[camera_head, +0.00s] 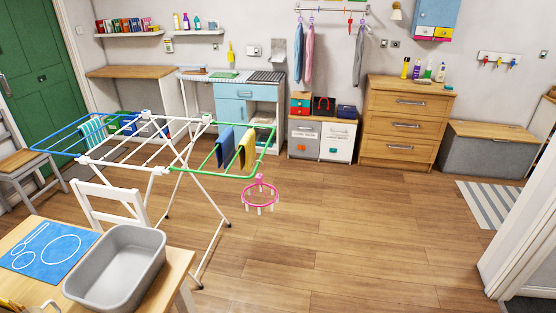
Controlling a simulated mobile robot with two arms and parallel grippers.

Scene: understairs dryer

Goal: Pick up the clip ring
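The clip ring (261,193) is a pink hoop with several pale clips hanging from it. It hangs at the right end of the drying rack (150,143), just below the green end frame (271,146), with a pink hook part at its top. The exact contact between hook and frame is too small to tell. Neither of my grippers shows in the head view.
A blue towel (225,146) and a yellow towel (246,149) hang near the ring. A table with a grey basin (117,268) and a white chair (107,203) stand front left. Floor right of the rack is clear, up to the wooden drawers (405,122).

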